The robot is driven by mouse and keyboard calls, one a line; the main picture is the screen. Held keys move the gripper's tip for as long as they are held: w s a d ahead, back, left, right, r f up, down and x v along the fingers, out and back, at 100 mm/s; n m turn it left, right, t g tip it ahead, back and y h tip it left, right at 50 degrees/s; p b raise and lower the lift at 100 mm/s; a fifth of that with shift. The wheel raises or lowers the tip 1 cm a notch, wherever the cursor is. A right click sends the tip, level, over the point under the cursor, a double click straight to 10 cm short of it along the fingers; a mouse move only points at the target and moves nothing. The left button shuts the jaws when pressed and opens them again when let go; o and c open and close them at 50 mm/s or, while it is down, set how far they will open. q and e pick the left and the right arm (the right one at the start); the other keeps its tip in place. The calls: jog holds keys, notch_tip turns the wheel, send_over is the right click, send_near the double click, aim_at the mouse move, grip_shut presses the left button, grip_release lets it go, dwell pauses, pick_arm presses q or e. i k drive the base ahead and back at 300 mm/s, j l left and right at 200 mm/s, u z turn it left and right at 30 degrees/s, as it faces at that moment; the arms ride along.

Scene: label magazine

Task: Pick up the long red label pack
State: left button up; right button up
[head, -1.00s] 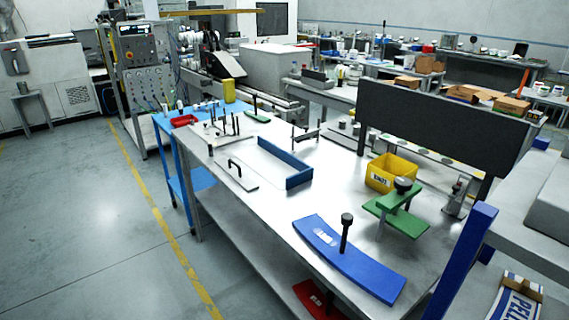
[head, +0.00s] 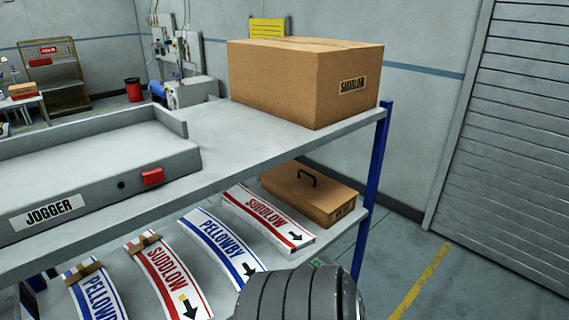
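Two red-and-white label packs printed "SUDLOW" lie on the lower shelf. One red pack (head: 270,218) lies at the right, beside a lidded brown box. The other red pack (head: 168,278) lies nearer the left, with a brown band across its upper end. A blue-and-white "PELLOWBY" pack (head: 220,248) lies between them. From this angle I cannot tell which red pack is longer. A dark ribbed part of my own arm shows at the bottom, in front of the shelf. No fingers of either gripper show.
Another blue pack (head: 94,292) is at the lower left. The upper shelf (head: 225,140) overhangs the packs and carries a grey "JOGGER" tray (head: 100,185) and a large carton (head: 300,80). A lidded brown box (head: 310,195) and blue post (head: 370,185) bound the right.

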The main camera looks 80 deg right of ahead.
aim_at(293, 242)
jog(key=z, duration=2.45)
jog(key=l+u, duration=0.25)
jog(key=u, duration=0.15)
jog(key=l+u, duration=0.4)
jog(key=i+j, duration=0.05)
jog(key=j, duration=0.05)
